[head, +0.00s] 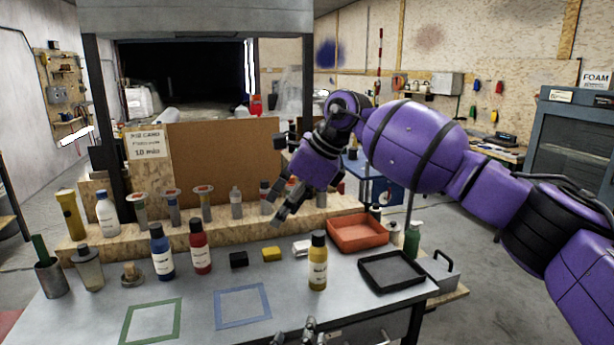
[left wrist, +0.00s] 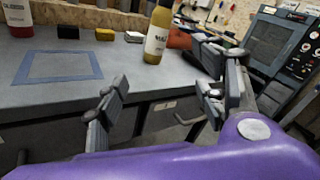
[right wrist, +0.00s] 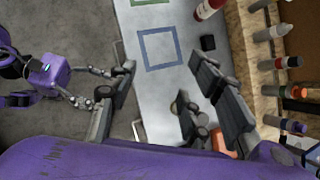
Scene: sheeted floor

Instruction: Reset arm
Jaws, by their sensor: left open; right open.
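My right gripper (head: 283,208) hangs over the back part of the bench, its purple arm reaching in from the right. Its fingers are apart and empty, above the bottles and clear of the yellow bottle (head: 318,262). In the right wrist view the right gripper (right wrist: 165,92) is spread over the bench, with nothing between the fingers. My left gripper (head: 312,332) shows only at the bottom edge of the head view, at the bench's front edge. In the left wrist view the left gripper (left wrist: 163,98) is open and empty, with the yellow bottle (left wrist: 158,35) beyond it.
The bench (head: 205,270) carries a blue bottle (head: 161,252), a red bottle (head: 200,247), an orange tray (head: 357,232) and a black tray (head: 397,270). Green (head: 152,320) and blue (head: 242,306) tape squares are empty. A wooden shelf with several containers runs behind.

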